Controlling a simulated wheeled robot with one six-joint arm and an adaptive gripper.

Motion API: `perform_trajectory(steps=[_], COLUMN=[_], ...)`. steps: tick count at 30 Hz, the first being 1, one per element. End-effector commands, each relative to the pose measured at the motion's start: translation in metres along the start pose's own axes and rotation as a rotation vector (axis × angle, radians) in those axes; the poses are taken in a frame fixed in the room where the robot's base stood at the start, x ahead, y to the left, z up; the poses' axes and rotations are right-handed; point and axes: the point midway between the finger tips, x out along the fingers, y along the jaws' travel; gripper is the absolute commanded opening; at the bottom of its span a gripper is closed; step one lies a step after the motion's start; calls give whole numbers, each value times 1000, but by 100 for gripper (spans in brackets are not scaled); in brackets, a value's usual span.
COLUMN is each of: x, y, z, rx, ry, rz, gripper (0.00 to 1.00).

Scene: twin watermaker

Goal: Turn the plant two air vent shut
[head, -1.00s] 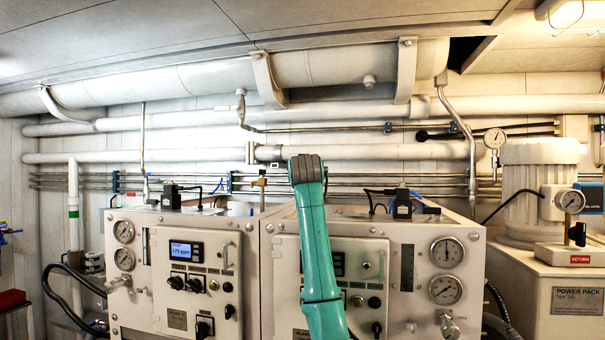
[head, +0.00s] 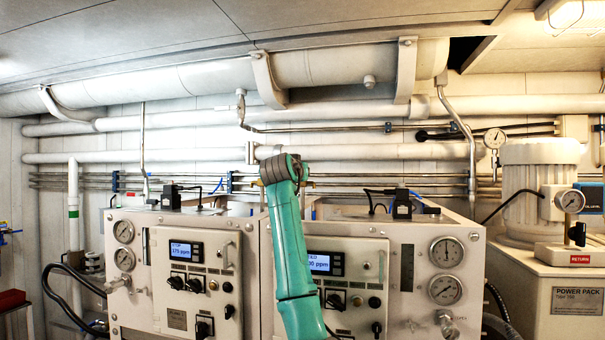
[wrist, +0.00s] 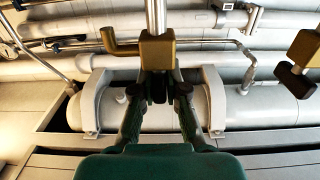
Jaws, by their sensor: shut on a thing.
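The centre brass vent (wrist: 157,50) stands on a steel pipe in the wrist view, with a bent brass spout on its left. Its dark handle (wrist: 157,92) sits between the fingertips of my gripper (wrist: 157,97), which is shut on it. The handle's exact angle is hard to tell, as the fingers cover part of it. In the head view my green arm hides the gripper; a small brass part (head: 309,183) shows just right of the arm, above the plant two cabinet (head: 375,228).
A second brass vent (wrist: 303,50) with a dark handle is at the right of the wrist view. A large white pipe (head: 330,68) runs overhead on brackets. The plant one cabinet (head: 150,228) stands left. A power pack (head: 560,290) stands right.

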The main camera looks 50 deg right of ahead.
Motion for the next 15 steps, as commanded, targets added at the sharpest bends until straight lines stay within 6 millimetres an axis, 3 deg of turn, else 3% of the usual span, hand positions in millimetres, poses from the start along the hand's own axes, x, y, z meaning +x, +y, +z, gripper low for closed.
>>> perform_trajectory(steps=[9,10,12,15], x=[0,0,0,0], y=[0,0,0,0], z=[1,1,1,0], rx=[-1,-1,-1,-1], ry=[-1,-1,-1,-1], rz=[7,6,6,6], gripper=[0,17,35,38])
